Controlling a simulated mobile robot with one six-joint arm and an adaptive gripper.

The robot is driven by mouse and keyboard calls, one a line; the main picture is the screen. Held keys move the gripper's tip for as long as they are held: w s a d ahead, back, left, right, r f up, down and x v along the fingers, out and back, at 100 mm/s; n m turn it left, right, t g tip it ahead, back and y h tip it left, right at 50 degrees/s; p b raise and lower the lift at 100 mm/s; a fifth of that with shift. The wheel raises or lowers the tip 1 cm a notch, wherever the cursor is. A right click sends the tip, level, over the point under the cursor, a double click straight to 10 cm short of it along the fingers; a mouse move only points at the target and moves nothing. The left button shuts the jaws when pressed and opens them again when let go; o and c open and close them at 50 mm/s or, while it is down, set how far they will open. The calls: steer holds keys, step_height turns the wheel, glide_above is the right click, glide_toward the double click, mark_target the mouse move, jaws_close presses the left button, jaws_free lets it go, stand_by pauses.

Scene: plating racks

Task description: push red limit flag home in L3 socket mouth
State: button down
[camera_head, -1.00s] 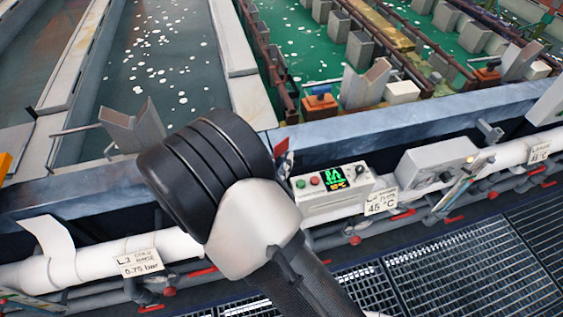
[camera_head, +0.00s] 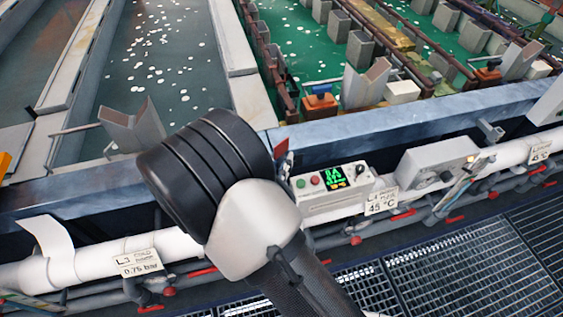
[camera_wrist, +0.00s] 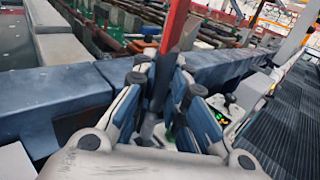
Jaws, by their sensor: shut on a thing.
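The red limit flag (camera_wrist: 174,22) rises upright between the fingers of my gripper (camera_wrist: 162,84) in the wrist view, with a grey lower part. The gripper's blue-grey fingers are shut on it. A tag reading L3 (camera_head: 138,262) hangs on the white pipe at lower left. I cannot make out the L3 socket mouth in either view, nor whether the flag touches it.
The blue-grey tank rim (camera_head: 395,128) runs behind my wrist. A control box (camera_head: 332,190) with a lit green display sits just right of it, with a grey box (camera_head: 437,168) beyond. White pipe (camera_head: 90,267) and red-handled valves run along the front, above floor grating (camera_head: 450,268).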

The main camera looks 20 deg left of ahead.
steer(key=shift+f+b, duration=1.95)
steer(key=shift+f, duration=0.6)
steer(key=c, duration=1.5)
jaws_free()
steer(key=shift+c, duration=0.2)
steer(key=shift+s, duration=0.1)
steer(key=s, duration=0.4)
steer(key=s+a, duration=0.1)
steer(key=s, duration=0.2)
steer(key=s+a, duration=0.1)
steer(key=s, duration=0.3)
steer(key=shift+s, duration=0.35)
steer(key=shift+r, duration=0.1)
